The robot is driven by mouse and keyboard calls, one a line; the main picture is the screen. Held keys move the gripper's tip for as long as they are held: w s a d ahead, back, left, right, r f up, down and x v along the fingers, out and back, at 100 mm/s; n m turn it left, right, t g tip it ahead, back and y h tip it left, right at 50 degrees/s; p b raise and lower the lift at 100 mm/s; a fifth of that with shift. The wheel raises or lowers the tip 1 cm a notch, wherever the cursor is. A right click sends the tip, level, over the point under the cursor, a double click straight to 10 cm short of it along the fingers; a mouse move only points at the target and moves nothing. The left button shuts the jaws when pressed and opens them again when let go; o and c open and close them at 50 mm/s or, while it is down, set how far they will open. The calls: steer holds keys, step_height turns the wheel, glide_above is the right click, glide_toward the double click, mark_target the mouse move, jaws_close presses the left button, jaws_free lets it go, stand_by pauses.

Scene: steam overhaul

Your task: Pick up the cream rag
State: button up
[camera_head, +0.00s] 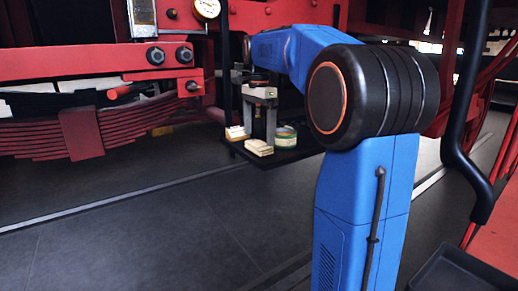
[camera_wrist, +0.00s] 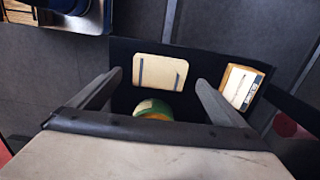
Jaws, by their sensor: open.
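The cream rag (camera_head: 259,147) is a small folded pad lying on the dark shelf, near its front edge in the head view. My gripper (camera_head: 258,122) points down above the shelf, close to the rag. In the wrist view my gripper (camera_wrist: 158,82) has its fingers spread wide with nothing held between them. I cannot tell the exact height of the fingertips over the rag.
A green and cream tin (camera_head: 286,137) stands right of the rag on the black shelf (camera_head: 291,155). A pale block with an orange-brown edge (camera_head: 236,133) lies to the left; it also shows in the wrist view (camera_wrist: 240,88). Red framework and leaf springs (camera_head: 80,134) stand further left.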

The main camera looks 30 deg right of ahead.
mark_target(259, 143)
steer(key=shift+f, duration=1.9)
steer(key=shift+c, duration=0.3)
steer(key=c, duration=1.1)
steer(key=shift+r, duration=0.1)
step_height(259, 143, up, 10)
